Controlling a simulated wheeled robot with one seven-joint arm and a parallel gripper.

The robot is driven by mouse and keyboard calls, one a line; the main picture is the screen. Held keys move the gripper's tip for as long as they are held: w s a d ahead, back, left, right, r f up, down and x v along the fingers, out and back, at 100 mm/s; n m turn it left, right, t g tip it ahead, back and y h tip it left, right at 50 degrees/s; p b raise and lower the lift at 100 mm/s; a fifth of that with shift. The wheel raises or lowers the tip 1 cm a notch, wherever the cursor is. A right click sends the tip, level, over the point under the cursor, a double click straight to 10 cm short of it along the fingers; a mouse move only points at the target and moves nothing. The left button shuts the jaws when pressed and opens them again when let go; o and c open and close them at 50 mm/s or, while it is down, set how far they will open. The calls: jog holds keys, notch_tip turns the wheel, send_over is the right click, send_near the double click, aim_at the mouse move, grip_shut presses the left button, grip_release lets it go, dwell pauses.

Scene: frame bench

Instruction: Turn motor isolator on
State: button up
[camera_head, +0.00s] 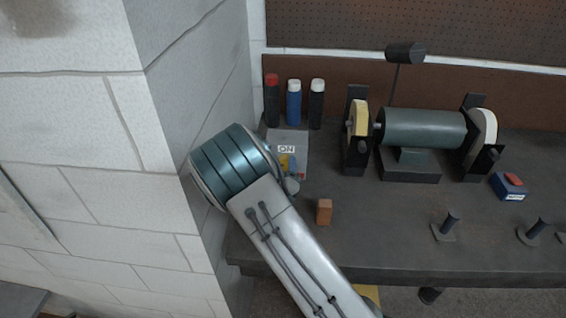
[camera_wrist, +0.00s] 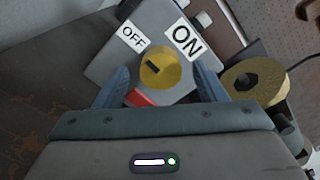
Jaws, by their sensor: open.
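The motor isolator is a grey box (camera_wrist: 105,55) with an OFF label on the left and an ON label on the right in the wrist view. Its round yellow knob (camera_wrist: 172,72) has a short dark mark on the left part of its face, nearer the OFF side. A red piece (camera_wrist: 141,98) shows just below the knob. My gripper (camera_wrist: 160,68) is open, with one blue-grey finger on each side of the knob; I cannot tell whether they touch it. In the head view the isolator (camera_head: 300,142) lies at the bench's left end, and my arm hides part of it.
Several bottles (camera_head: 293,104) stand behind the isolator. A bench grinder (camera_head: 425,128) is to its right; one wheel (camera_wrist: 256,82) shows in the wrist view. A small orange block (camera_head: 324,211) lies near the bench's front edge. A white block wall (camera_head: 190,45) is close on the left.

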jog(key=shift+w+d, duration=0.1)
jog(key=shift+w, duration=1.05)
jog(key=c, duration=1)
jog(key=shift+o, duration=0.2)
